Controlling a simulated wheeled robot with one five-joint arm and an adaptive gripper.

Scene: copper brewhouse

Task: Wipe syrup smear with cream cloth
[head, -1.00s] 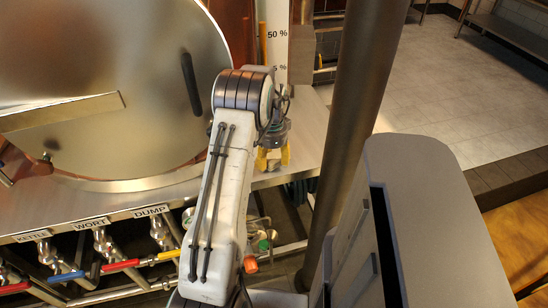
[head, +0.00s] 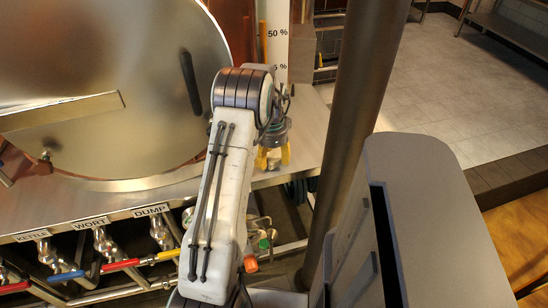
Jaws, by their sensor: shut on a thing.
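My gripper (head: 273,157), with yellow fingers, is low over the steel deck (head: 309,131) to the right of the round kettle lid. It is shut on a small pale thing, seen only partly between the fingers, which looks like the cream cloth (head: 274,154). My arm and wrist hide much of that spot. I cannot tell whether the cloth touches the deck. No syrup smear can be made out in this view.
The large round lid (head: 120,85) with a dark handle fills the left. Valves with coloured levers (head: 120,265) line the deck's front below the labels. A thick brown post (head: 355,105) stands close on the right. Tiled floor (head: 450,85) lies beyond.

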